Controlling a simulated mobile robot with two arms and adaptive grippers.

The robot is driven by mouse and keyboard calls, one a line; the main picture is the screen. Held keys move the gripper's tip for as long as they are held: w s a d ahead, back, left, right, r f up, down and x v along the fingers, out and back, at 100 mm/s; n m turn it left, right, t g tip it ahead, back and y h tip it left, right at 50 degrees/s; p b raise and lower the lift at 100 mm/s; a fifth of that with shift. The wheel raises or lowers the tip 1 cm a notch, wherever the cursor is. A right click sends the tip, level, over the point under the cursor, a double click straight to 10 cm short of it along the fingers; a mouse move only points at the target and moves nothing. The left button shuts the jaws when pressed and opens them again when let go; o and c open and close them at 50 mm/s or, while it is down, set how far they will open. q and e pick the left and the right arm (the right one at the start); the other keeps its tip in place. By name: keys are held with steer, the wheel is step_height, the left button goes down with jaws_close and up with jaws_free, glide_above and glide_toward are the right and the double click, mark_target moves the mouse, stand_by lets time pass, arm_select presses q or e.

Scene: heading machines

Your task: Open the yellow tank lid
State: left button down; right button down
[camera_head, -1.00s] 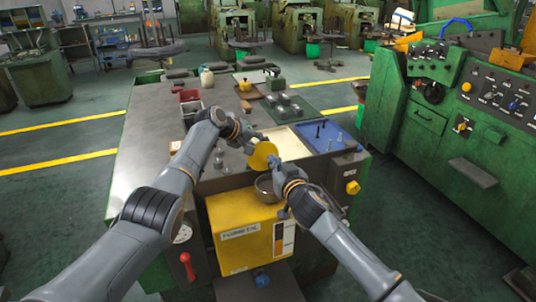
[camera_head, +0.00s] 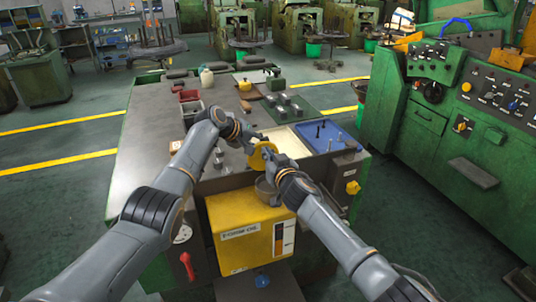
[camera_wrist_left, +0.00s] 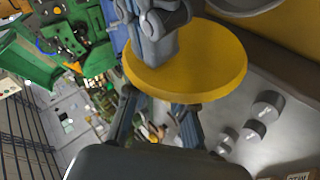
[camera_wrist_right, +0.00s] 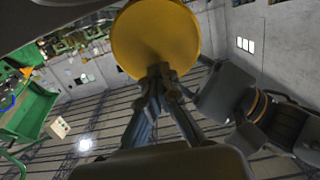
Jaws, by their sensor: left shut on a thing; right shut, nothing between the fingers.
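The yellow tank (camera_head: 240,240) stands at the front of the bench, with its round metal filler neck (camera_head: 265,190) on top, partly hidden by my right arm. The round yellow lid (camera_head: 258,158) is off the neck, tilted above and behind it. My left gripper (camera_head: 260,137) is shut on the lid's edge; the lid fills much of the left wrist view (camera_wrist_left: 190,70). My right gripper (camera_head: 270,155) is shut and empty, its fingertips against or very close to the lid's face. In the right wrist view its closed fingertips (camera_wrist_right: 158,72) overlap the lid (camera_wrist_right: 152,35).
A blue tray (camera_head: 328,135) and a pale tray (camera_head: 283,139) lie right of the lid. A green control console (camera_head: 440,130) stands at right. The bench's left part is clear.

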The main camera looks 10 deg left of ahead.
arm_select(q)
steer(key=shift+s+a+f, duration=0.15)
steer(key=shift+a+f, duration=0.3)
steer(key=shift+f, duration=0.1)
steer(key=shift+d+r, duration=0.15)
steer(key=shift+d, duration=0.35)
